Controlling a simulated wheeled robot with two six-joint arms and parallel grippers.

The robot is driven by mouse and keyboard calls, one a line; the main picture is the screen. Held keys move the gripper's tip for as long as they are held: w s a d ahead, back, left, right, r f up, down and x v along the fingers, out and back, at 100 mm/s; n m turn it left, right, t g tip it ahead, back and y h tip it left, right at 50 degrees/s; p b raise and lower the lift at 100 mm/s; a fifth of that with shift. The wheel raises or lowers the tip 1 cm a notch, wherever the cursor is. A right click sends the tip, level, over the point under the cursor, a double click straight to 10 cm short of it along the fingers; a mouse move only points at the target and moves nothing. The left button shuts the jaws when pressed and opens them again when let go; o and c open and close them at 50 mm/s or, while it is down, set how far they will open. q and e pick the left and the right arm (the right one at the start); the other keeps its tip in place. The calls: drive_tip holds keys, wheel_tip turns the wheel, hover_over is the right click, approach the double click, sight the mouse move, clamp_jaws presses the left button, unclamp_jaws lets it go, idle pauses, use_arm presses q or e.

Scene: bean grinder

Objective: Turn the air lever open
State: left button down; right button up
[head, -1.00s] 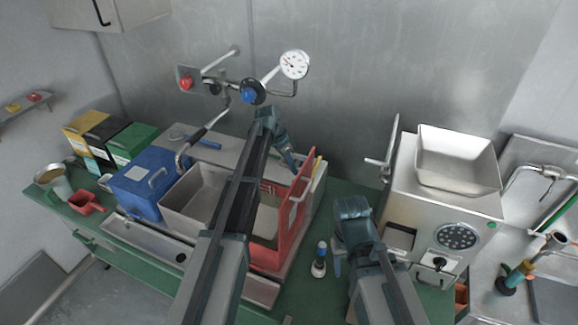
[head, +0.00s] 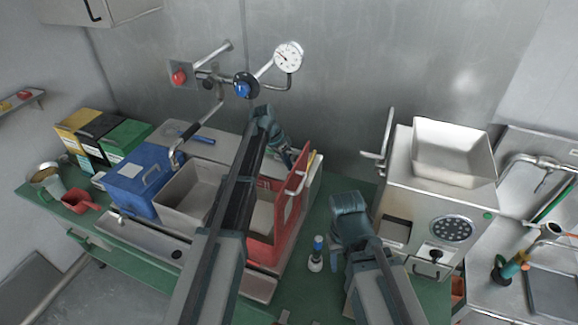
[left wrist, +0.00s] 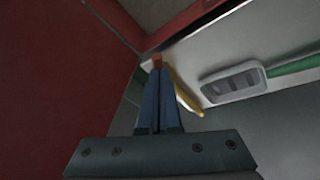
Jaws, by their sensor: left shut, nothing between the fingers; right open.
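A pipe fitting on the back wall carries a red knob (head: 179,77), a blue knob (head: 242,90) and a round gauge (head: 288,56). My left gripper (head: 288,157) is below and right of the blue knob, beside the upright red panel (head: 291,205), apart from the fitting. In the left wrist view its fingers (left wrist: 158,66) are shut and empty. My right gripper (head: 340,258) is low over the bench, its fingers mostly hidden.
A steel machine with a hopper (head: 455,153) and a side lever (head: 383,145) stands right. A small bottle (head: 316,255) stands beside my right gripper. A blue box (head: 140,187) and a metal bin (head: 190,197) stand left. The wall around the gauge is clear.

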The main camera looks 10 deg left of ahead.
use_arm(q)
drive_tip(key=shift+s+d+n, duration=0.15)
drive_tip(key=shift+s+n, duration=0.15)
drive_tip(key=shift+n, duration=0.2)
drive_tip(key=shift+s+d+n+t, duration=0.3)
drive_tip(key=shift+n+t, duration=0.1)
drive_tip(key=shift+n, duration=0.3)
drive_tip(key=n, duration=0.1)
drive_tip(key=d+n, duration=0.1)
drive_tip(key=shift+s+d+n+t+y, duration=0.1)
drive_tip(key=shift+s+n+t+y, duration=0.2)
drive_tip(key=shift+s+t, duration=0.1)
drive_tip(key=shift+s+d, duration=0.1)
drive_tip(key=shift+d, duration=0.05)
idle(0.4)
drive_tip(key=shift+w+a, duration=0.4)
drive_tip(key=shift+w, duration=0.4)
drive_tip(key=shift+r, duration=0.15)
